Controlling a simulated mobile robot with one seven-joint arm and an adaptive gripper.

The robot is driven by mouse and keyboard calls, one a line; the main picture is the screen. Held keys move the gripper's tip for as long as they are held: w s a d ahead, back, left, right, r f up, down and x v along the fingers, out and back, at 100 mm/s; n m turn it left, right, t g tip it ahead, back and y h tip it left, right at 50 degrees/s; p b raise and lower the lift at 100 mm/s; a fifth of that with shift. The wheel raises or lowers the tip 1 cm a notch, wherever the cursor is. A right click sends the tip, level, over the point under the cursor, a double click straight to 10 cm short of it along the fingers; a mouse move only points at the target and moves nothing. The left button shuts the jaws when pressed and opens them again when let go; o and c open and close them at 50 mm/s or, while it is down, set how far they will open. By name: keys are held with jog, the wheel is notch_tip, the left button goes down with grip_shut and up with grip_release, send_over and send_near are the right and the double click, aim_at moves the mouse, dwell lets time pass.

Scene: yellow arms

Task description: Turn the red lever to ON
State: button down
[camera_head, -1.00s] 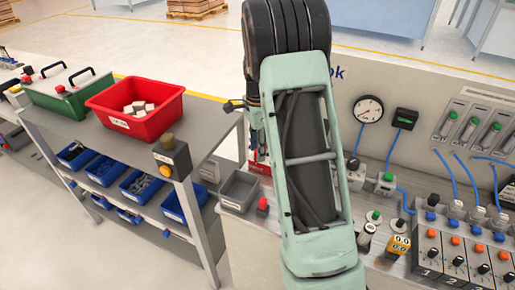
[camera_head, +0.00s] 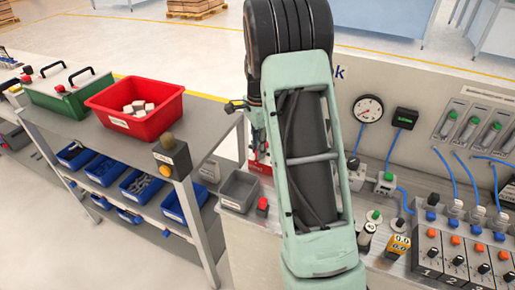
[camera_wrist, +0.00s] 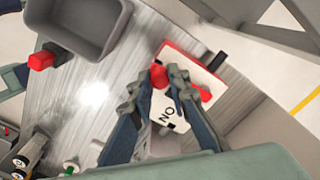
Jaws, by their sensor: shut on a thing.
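The red lever (camera_wrist: 205,95) is in the wrist view, on a white label plate with a red border (camera_wrist: 186,56). The plate carries the word ON, upside down in this view. My gripper (camera_wrist: 168,76) is shut on the lever, with red showing between and beside the fingertips. The fingers hide part of the lever and plate, so its exact angle is hard to tell. In the head view, my arm covers most of the lever's place; only a red and white part of its panel (camera_head: 260,162) shows.
A grey bin (camera_head: 239,190) and a small red-topped button (camera_head: 262,205) stand beside the lever panel. A gauge (camera_head: 368,108), blue hoses and a switch block (camera_head: 455,255) lie to the right. A red crate (camera_head: 134,108) sits on the left table.

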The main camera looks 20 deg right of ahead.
jog(key=d+n, duration=0.1)
jog(key=n, duration=0.1)
jog(key=s+d+n, duration=0.1)
jog(key=shift+s+n+b, duration=0.1)
jog(key=shift+n+b, duration=0.2)
jog(key=shift+n, duration=0.1)
jog(key=d+n, duration=0.2)
jog(key=n, duration=0.1)
jog(key=d+n, duration=0.1)
jog(key=shift+s+n, duration=0.3)
jog(key=n, duration=0.1)
jog(key=d+n, duration=0.1)
jog(key=shift+w+d+n, duration=0.1)
jog(key=shift+d+n, duration=0.2)
jog(key=n, duration=0.1)
jog(key=d+n, duration=0.1)
jog(key=shift+w+d+n, duration=0.25)
jog(key=shift+w+n, duration=0.05)
jog(key=shift+w+d+n+p, duration=0.3)
jog(key=shift+d+n, duration=0.2)
jog(key=shift+n, duration=0.45)
jog(key=shift+w+d+n+p, duration=0.15)
jog(key=shift+w+d+n, duration=0.25)
jog(key=shift+n, duration=0.55)
jog(key=c, duration=1.8)
grip_release()
